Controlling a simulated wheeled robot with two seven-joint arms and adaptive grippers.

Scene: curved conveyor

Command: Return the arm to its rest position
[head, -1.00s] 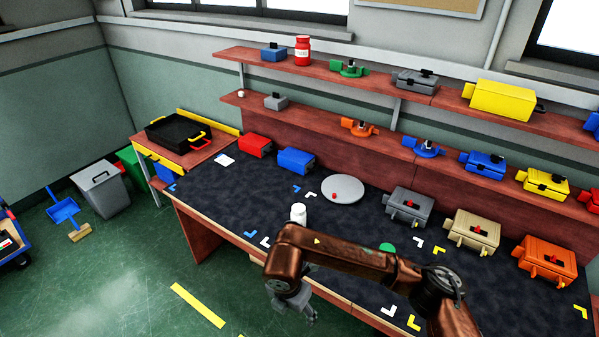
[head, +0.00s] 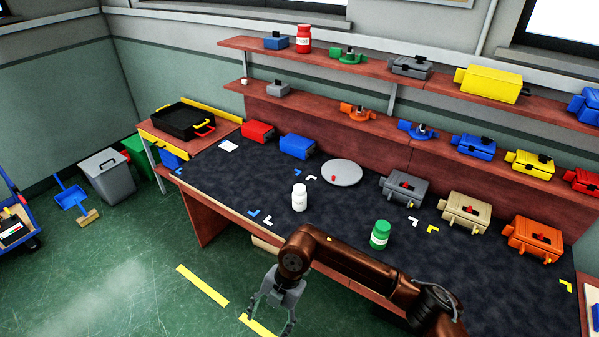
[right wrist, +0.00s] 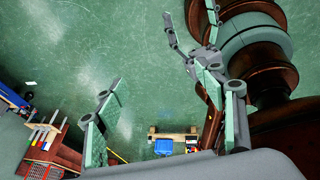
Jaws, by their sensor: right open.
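My right arm (head: 350,262) reaches in from the lower right of the head view, bent in front of the table's near edge. Its gripper (head: 270,318) hangs down over the floor, empty with its fingers apart. My left gripper is not in the head view.
The dark table (head: 230,185) carries a white bottle (head: 299,197) and a green bottle (head: 380,235) near the arm. A round grey plate (head: 342,172) and several boxes stand further back. Open green floor (head: 130,270) lies left of the gripper.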

